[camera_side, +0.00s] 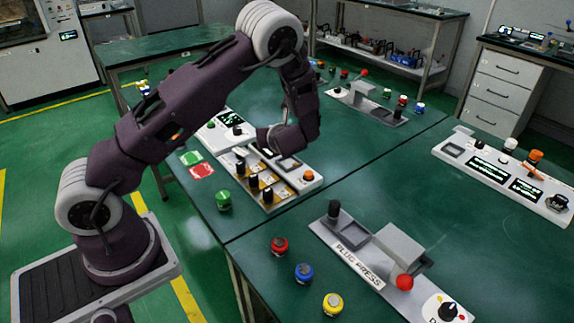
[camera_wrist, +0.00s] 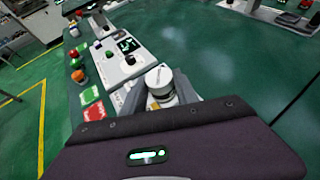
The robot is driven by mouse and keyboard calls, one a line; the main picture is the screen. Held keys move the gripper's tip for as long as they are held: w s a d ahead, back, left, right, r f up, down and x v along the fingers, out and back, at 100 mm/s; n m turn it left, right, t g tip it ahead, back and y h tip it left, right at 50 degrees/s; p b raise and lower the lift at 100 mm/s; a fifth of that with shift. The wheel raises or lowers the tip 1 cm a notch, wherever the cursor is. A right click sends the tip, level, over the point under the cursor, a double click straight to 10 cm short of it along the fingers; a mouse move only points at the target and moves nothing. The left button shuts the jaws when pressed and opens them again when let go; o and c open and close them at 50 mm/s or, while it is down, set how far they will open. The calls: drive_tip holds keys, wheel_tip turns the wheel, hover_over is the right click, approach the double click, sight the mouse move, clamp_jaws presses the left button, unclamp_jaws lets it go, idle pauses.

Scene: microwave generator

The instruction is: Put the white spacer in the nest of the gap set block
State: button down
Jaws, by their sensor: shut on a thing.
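A white round piece with a greyish top, which looks like the white spacer (camera_wrist: 159,78), sits between the two grey fingers of my gripper (camera_wrist: 160,97) in the wrist view. My gripper is shut on it. In the side view my gripper (camera_side: 268,139) is low over the back end of a white panel with black knobs (camera_side: 268,180), and the held piece is hidden there. No label reading gap set block is legible. A long white panel (camera_side: 490,165) at the right has a square recess at its left end and dark displays, but I cannot tell whether it is the block.
A grey plug press (camera_side: 365,255) with a red ball knob stands at the front. Green table top is clear between the plug press and the right panel.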

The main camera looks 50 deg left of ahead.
sight(289, 167)
drive_tip(key=shift+m+t+h, duration=0.4)
drive_tip(key=shift+m+t, duration=0.4)
drive_tip(key=shift+m, duration=0.1)
drive_tip(key=w+f, duration=0.1)
drive_tip(key=f, duration=0.2)
drive_tip(key=w+d+f, duration=0.1)
drive_tip(key=f, duration=0.2)
drive_tip(key=w+d+f, duration=0.1)
drive_tip(key=f, duration=0.1)
drive_tip(key=shift+w+f, duration=0.35)
drive_tip(key=shift+f, duration=0.05)
drive_tip(key=shift+f, duration=0.15)
drive_tip(key=c, duration=0.9)
unclamp_jaws()
drive_tip(key=shift+c, duration=0.2)
